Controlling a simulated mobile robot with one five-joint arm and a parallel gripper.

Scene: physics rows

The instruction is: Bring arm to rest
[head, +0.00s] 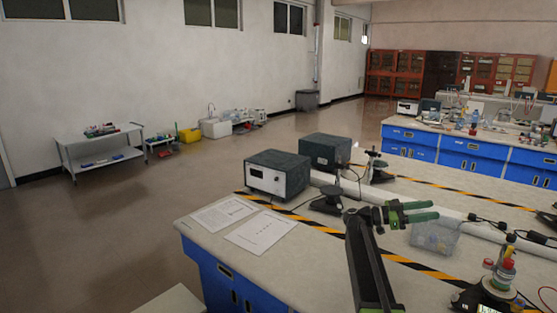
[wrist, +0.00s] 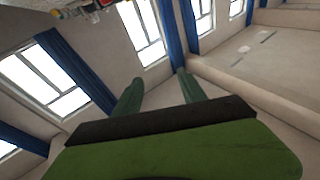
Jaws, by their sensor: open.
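My gripper (head: 434,210) shows in the head view at the end of my dark arm, above the near lab bench (head: 318,262). Its two green fingers point to the right and are apart, with nothing between them. In the wrist view my gripper (wrist: 160,76) shows both green fingers spread, with wall, windows and blue curtains beyond them. In the head view the fingers appear just above a clear plastic bin (head: 433,238); I cannot tell the height between them.
Two dark instrument boxes (head: 277,176) (head: 326,151) stand at the bench's back left. Paper sheets (head: 261,232) lie at its left. Bottles (head: 503,272) stand on a black device at the right. The floor (head: 150,225) to the left is open.

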